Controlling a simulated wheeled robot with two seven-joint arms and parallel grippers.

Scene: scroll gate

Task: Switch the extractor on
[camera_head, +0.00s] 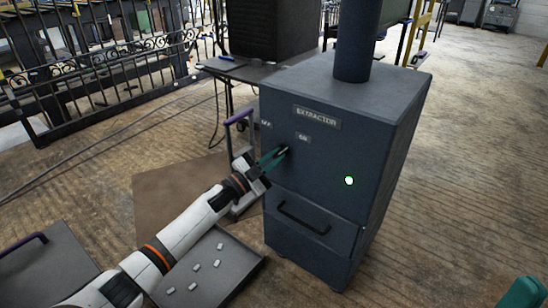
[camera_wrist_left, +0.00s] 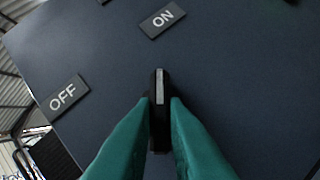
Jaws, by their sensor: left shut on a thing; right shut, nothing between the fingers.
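The extractor (camera_head: 325,160) is a dark blue-grey cabinet with a nameplate, a round duct on top and a lit green lamp (camera_head: 349,181) on its front. My left gripper (camera_head: 284,151) is shut on its black rotary knob, mostly hidden in the head view. In the left wrist view the knob (camera_wrist_left: 159,110) sits between the teal fingers, and its white line points up, roughly toward the ON label (camera_wrist_left: 162,19). The OFF label (camera_wrist_left: 63,96) is to the left. My right gripper (camera_head: 522,293) shows partly at the bottom right corner, shut and empty.
A drawer with a black handle (camera_head: 303,217) is below the knob. A grey tray (camera_head: 238,268) with several small pale pieces lies on the floor beside the cabinet. A black iron gate (camera_head: 95,75) stands at the back left. The floor on the right is clear.

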